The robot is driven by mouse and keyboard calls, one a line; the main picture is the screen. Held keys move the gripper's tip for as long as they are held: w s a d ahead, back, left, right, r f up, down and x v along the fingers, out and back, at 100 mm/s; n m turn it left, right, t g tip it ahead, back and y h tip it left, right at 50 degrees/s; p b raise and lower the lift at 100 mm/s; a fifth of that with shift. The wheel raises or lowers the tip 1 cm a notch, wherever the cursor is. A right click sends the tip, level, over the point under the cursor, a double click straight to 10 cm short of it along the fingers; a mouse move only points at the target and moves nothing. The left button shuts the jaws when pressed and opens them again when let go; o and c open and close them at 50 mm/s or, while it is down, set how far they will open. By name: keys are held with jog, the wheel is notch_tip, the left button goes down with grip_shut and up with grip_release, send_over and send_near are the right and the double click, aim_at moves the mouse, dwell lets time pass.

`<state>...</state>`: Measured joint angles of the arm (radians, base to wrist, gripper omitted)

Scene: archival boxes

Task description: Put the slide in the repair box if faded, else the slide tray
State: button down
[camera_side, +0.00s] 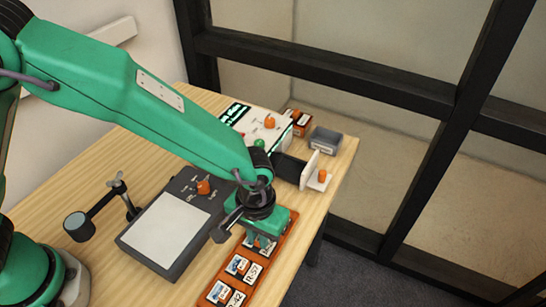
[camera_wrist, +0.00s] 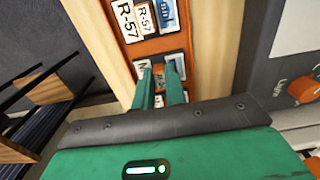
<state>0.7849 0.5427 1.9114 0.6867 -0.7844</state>
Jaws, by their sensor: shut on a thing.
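A long orange tray (camera_side: 211,301) with several white-framed, labelled slides lies along the table's right edge; its near cells read R-57 and 42. In the wrist view the tray (camera_wrist: 158,46) runs up the middle with slides marked R-57 (camera_wrist: 145,20). My gripper (camera_side: 262,244) points down over the tray's far end. In the wrist view my gripper (camera_wrist: 161,84) has its green fingers close together, shut on a slide, low at a tray cell. The held slide is mostly hidden by the fingers, so its colours cannot be judged. Which container is the repair box is not clear.
A light panel (camera_side: 166,231) with an orange knob (camera_side: 204,187) lies left of the tray. A small grey box (camera_side: 325,139), an orange box (camera_side: 301,121) and a white upright plate (camera_side: 310,169) stand at the back. A jointed stand (camera_side: 104,205) is at left.

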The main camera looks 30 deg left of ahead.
dwell(0.4)
jog(key=c, duration=1.4)
grip_release()
jog(key=shift+o, duration=0.2)
jog(key=shift+r, duration=3.5)
jog(key=shift+a, duration=0.1)
